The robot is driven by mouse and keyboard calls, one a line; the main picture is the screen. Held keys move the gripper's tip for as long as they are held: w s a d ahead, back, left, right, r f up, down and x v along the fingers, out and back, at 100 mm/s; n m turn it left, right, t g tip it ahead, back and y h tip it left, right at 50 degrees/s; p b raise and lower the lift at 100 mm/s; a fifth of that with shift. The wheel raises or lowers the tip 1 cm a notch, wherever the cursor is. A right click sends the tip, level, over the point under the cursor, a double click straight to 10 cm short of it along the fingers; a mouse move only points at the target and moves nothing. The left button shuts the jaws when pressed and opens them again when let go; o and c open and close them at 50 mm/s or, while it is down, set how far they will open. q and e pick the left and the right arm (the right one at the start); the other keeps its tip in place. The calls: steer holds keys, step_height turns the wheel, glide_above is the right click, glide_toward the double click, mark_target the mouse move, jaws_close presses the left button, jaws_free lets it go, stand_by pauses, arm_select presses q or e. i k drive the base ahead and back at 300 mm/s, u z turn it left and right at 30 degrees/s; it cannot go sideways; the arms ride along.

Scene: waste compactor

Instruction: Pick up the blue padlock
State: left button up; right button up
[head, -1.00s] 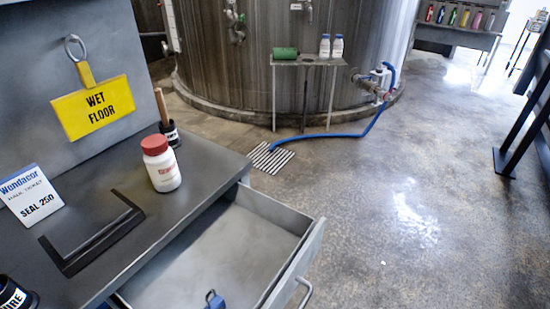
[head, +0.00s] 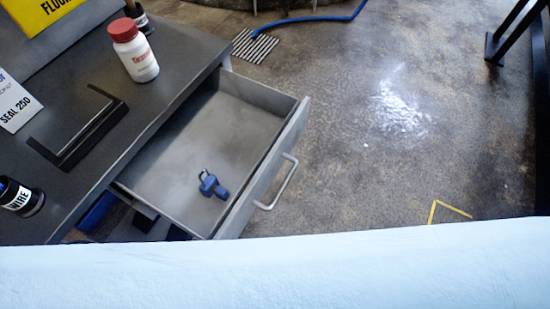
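The blue padlock (head: 212,185) lies in the open drawer (head: 187,140) of the grey bench, near the drawer's front wall. Its small shackle points up and left. Nothing touches it except the drawer floor. Neither of my grippers shows in the head view, so their distance from the padlock and their state are not visible.
On the bench top (head: 75,105) are a white bottle with a red cap (head: 133,50), a black bracket-shaped piece (head: 85,140), a white card (head: 12,103) and a black WIRE container (head: 20,197). The drawer handle (head: 280,185) juts out. The concrete floor (head: 340,140) at right is mostly clear.

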mark_target(211, 181)
steer(key=u, duration=1)
steer(key=k, duration=0.75)
steer(key=z, duration=0.6)
steer(key=i, duration=0.45)
